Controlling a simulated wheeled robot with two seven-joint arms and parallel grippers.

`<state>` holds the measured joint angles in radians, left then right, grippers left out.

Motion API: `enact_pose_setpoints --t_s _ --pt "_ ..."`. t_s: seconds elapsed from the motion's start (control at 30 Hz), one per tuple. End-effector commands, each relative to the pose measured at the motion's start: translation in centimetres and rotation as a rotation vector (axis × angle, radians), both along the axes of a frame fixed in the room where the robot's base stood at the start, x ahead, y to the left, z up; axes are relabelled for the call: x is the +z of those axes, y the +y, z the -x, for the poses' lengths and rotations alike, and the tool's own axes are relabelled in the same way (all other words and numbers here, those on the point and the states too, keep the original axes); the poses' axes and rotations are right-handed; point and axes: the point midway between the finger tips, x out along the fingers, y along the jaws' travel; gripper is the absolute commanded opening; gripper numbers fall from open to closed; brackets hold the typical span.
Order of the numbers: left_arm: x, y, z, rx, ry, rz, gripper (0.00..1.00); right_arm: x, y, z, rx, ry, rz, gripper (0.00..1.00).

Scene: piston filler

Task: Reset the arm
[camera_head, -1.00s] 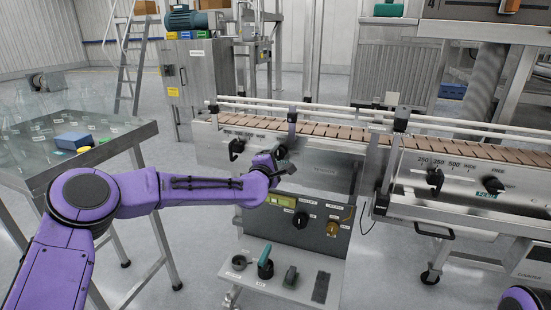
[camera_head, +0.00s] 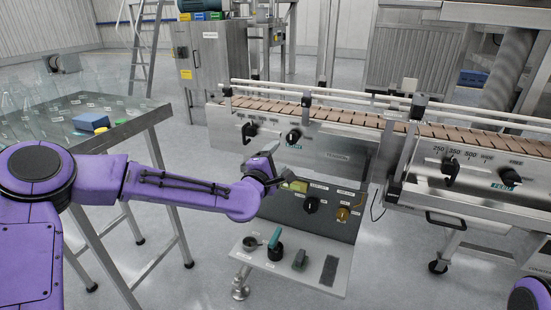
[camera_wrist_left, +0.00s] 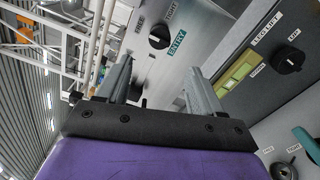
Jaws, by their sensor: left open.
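My left gripper (camera_head: 272,155) is open and empty. It hangs in front of the conveyor's steel side panel (camera_head: 335,155), just left of and above the grey control box (camera_head: 335,222). In the left wrist view its two fingers (camera_wrist_left: 160,85) are spread apart with nothing between them. They point toward the steel panel with a black knob (camera_wrist_left: 159,36) and a teal ENTRY label. The control box's yellow-green display (camera_wrist_left: 237,70) and a black knob (camera_wrist_left: 288,61) show right of the fingers. Part of my right arm (camera_head: 532,298) shows at the lower right; its gripper is out of view.
The conveyor (camera_head: 320,112) runs across the middle and right. A shelf (camera_head: 315,283) below the control box carries several small items. A glass-topped table (camera_head: 135,122) stands at left with a blue box (camera_head: 91,121). Open floor (camera_head: 190,285) lies between table and shelf.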

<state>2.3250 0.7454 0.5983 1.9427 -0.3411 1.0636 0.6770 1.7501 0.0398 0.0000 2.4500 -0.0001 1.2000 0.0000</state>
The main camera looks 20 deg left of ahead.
Motion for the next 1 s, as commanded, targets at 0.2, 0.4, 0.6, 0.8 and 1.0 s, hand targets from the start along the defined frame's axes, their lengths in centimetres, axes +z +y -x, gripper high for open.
enact_pose_setpoints --t_s 0.2,0.4,0.6,0.8,1.0 --pt "0.0 0.0 0.0 0.001 0.000 0.000 0.67 0.0 0.0 0.0 0.000 0.000 0.000 0.43" --pt "0.0 0.1 -0.1 0.004 -0.001 -0.042 0.67 0.0 0.0 0.0 0.000 0.000 0.000 0.43" --pt "-11.6 -1.7 5.2 -0.041 0.255 -0.386 0.67 0.0 0.0 0.0 0.000 0.000 0.000 0.43" --pt "-26.5 -1.4 16.0 -0.188 0.609 -0.735 0.67 0.0 0.0 0.0 0.000 0.000 0.000 0.43" --pt "-35.5 2.0 28.6 -0.351 0.916 -1.022 0.67 0.0 0.0 0.0 0.000 0.000 0.000 0.43"
